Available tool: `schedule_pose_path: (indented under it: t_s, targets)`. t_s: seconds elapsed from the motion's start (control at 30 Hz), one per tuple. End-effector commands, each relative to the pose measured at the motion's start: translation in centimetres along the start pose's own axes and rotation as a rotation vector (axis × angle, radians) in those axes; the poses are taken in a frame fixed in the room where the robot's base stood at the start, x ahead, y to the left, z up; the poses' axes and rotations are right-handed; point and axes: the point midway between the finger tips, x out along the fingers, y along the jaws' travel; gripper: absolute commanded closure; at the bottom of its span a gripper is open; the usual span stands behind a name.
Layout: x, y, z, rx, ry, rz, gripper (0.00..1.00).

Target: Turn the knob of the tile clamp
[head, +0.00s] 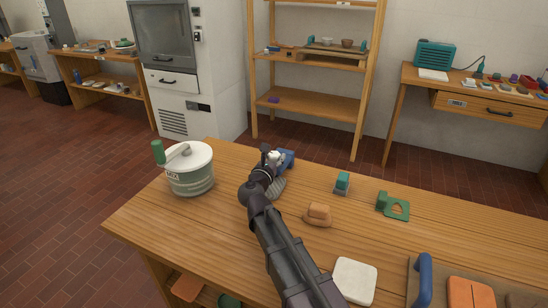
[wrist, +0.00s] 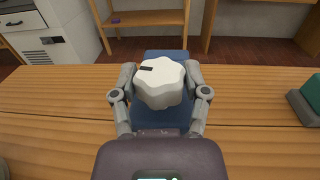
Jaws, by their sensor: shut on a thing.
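The tile clamp is a blue block (head: 287,157) on the far edge of the wooden table, partly hidden behind my arm in the head view. Its white lobed knob (wrist: 160,84) faces me in the wrist view, with a dark mark at its upper left. The blue body (wrist: 165,55) shows behind and below the knob. My gripper (wrist: 160,88) has one grey finger on each side of the knob, shut on it. In the head view my gripper (head: 272,160) is small, at the far side of the table.
A white lidded tub (head: 190,170) with a green-handled tool stands left of my arm. To the right are a teal-topped block (head: 342,182), an orange sponge-like block (head: 319,212), a green piece (head: 393,206), a white tile (head: 355,280) and a blue-handled board (head: 424,280).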

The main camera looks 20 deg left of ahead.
Motion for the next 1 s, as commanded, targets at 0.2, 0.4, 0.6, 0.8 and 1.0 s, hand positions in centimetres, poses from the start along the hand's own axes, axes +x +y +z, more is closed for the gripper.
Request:
schedule_pose_path:
  t_s: [0.2,0.4,0.6,0.8,1.0]
  targets:
    - [0.2,0.1,0.0,-0.001,-0.001,0.0,0.88]
    - [0.1,0.1,0.0,-0.001,-0.001,-0.001,0.05]
    - [0.1,0.1,0.0,-0.001,0.0,-0.001,0.05]
    - [0.0,0.0,0.0,0.0,0.0,-0.001,0.05]
    - [-1.0,0.0,0.0,0.0,0.0,0.0,0.05]
